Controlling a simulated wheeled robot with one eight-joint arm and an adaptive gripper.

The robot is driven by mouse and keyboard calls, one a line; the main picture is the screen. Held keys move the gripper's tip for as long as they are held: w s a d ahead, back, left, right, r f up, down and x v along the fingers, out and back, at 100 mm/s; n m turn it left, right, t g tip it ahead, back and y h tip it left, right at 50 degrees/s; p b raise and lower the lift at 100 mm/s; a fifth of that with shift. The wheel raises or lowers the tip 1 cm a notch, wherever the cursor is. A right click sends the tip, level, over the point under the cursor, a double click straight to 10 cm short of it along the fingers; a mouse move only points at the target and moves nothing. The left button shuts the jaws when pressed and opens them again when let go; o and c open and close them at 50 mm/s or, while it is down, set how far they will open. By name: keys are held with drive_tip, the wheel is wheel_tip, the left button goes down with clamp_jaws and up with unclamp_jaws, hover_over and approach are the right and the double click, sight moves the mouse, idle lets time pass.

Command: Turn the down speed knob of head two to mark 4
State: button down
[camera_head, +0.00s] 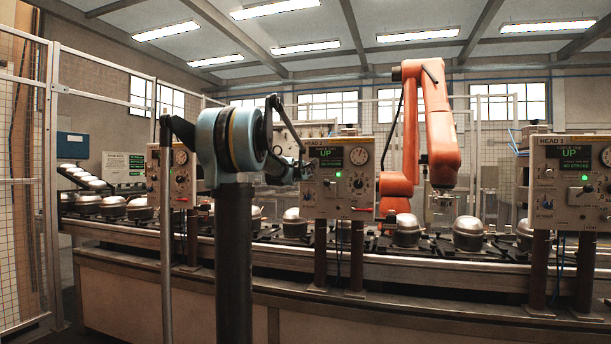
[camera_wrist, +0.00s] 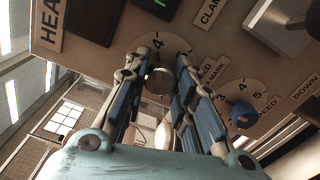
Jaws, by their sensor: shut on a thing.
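The head two panel (camera_head: 338,206) stands mid-picture in the head view, its screen reading UP and a green lamp lit. My arm reaches to its left edge. In the wrist view, my gripper (camera_wrist: 161,62) has its fingers on both sides of a grey-brown knob (camera_wrist: 158,84) and is shut on it. A round dial with a 4 shows above this knob; its other marks and any pointer are hidden by the fingers. A blue knob (camera_wrist: 242,115) on a dial marked 3, 4, 5 sits to the right, apart from the fingers. Part of a DOWN label (camera_wrist: 304,90) shows farther right.
A clamp lever or handle (camera_wrist: 285,22) sticks out at the wrist view's upper right. An orange robot arm (camera_head: 430,120) rises behind the conveyor (camera_head: 420,265), which carries silver compressors. A mesh fence (camera_head: 25,190) is at the left.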

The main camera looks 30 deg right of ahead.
drive_tip(key=c, duration=1.3)
unclamp_jaws()
drive_tip(key=v, duration=1.2)
drive_tip(key=shift+w+f, duration=0.1)
drive_tip(key=shift+a, duration=0.1)
drive_tip(key=s+a+f+m+g+y, duration=0.3)
drive_tip(key=s+a+f+y, duration=0.1)
drive_tip(key=s+a+f, duration=0.7)
drive_tip(key=s+a+f+m+g+y, duration=0.3)
drive_tip(key=s+a+f, duration=0.9)
drive_tip(key=a+f, duration=0.6)
drive_tip(key=s+a+f+m+g+y, duration=0.3)
drive_tip(key=s+a+f+y, duration=0.3)
drive_tip(key=s+a+f, duration=0.5)
drive_tip(key=a+f+m, duration=0.1)
drive_tip(key=a+f, duration=0.2)
drive_tip(key=f, duration=0.5)
drive_tip(key=shift+s+a+f+g+y, duration=0.15)
drive_tip(key=shift+s+f+g+y, duration=0.1)
drive_tip(key=shift+s+g+y, duration=0.1)
